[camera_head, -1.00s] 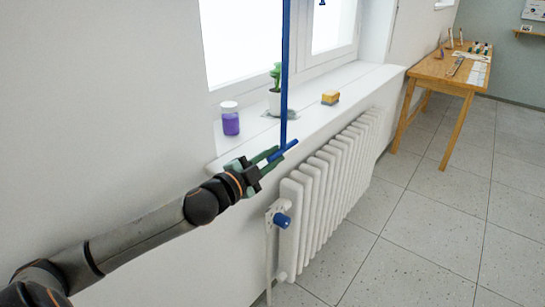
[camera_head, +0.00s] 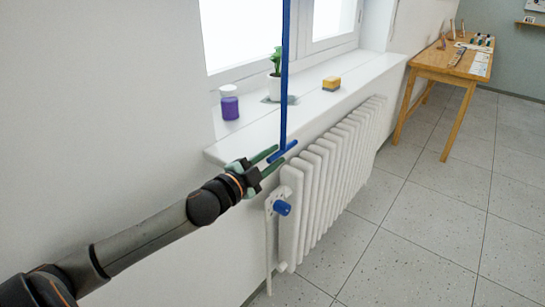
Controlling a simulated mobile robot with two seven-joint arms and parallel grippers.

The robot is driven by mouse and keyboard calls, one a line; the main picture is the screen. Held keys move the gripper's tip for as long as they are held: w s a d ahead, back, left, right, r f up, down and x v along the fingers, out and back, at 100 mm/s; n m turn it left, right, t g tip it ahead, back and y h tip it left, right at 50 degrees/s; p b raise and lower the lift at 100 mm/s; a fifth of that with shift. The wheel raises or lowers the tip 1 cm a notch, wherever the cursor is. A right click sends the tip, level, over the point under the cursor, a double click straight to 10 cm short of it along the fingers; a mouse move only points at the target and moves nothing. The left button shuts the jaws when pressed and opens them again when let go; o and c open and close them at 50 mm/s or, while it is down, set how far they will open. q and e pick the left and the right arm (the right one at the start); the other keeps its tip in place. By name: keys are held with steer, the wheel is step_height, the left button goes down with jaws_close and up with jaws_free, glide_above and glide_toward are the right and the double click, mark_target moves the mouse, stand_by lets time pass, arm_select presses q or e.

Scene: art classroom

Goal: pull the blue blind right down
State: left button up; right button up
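A thin blue vertical strap or rod (camera_head: 285,75) comes down from the top edge of the head view, in front of the window. At its lower end is a short blue crossbar (camera_head: 288,148), just in front of the sill's edge. My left gripper (camera_head: 279,156) is at the crossbar's near left end. Its two green fingers are parted, one on each side of that end; I cannot tell whether they touch it. The blind's cloth is not in view. My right gripper is not in view.
A white radiator (camera_head: 325,180) with a blue valve knob (camera_head: 282,208) is below. A wooden table (camera_head: 430,62) stands at the back right. The tiled floor is clear.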

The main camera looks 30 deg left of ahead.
arm_select(q)
steer(key=shift+o, duration=1.4)
steer(key=shift+s, duration=0.15)
steer(key=s+a, duration=0.1)
steer(key=s, duration=1.1)
steer(key=shift+p, duration=0.3)
steer(key=shift+r, duration=0.1)
